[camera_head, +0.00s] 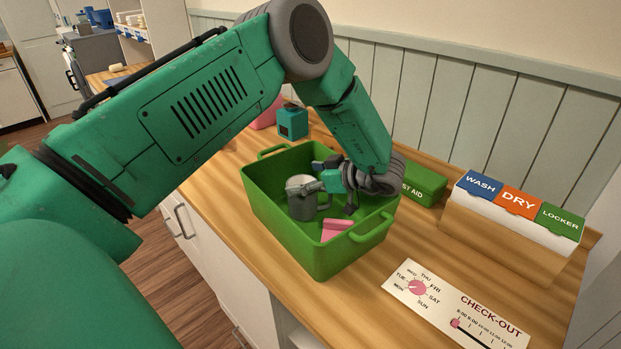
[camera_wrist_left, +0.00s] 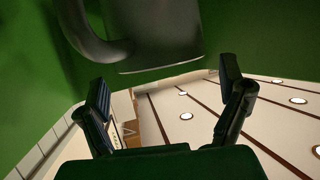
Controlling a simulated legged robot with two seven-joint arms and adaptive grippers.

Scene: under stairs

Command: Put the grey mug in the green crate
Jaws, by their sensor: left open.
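The grey mug (camera_head: 302,203) is upright inside the green crate (camera_head: 290,245) on the wooden counter, towards the crate's left part. Whether its base rests on the crate floor is hard to tell. My left gripper (camera_head: 326,186) reaches down into the crate just right of the mug, on its handle side, with fingers apart. In the left wrist view the mug (camera_wrist_left: 165,35) hangs large at the top of the picture, beyond the open fingertips (camera_wrist_left: 165,80), with a gap between them. My right gripper is not in view.
A pink piece (camera_head: 337,230) lies in the crate near the gripper. A green first-aid box (camera_head: 424,187) stands close behind my wrist, and a WASH/DRY/LOCKER bin (camera_head: 505,232) stands right. A check-out board (camera_head: 455,308) lies in front. A teal box (camera_head: 292,122) is behind the crate.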

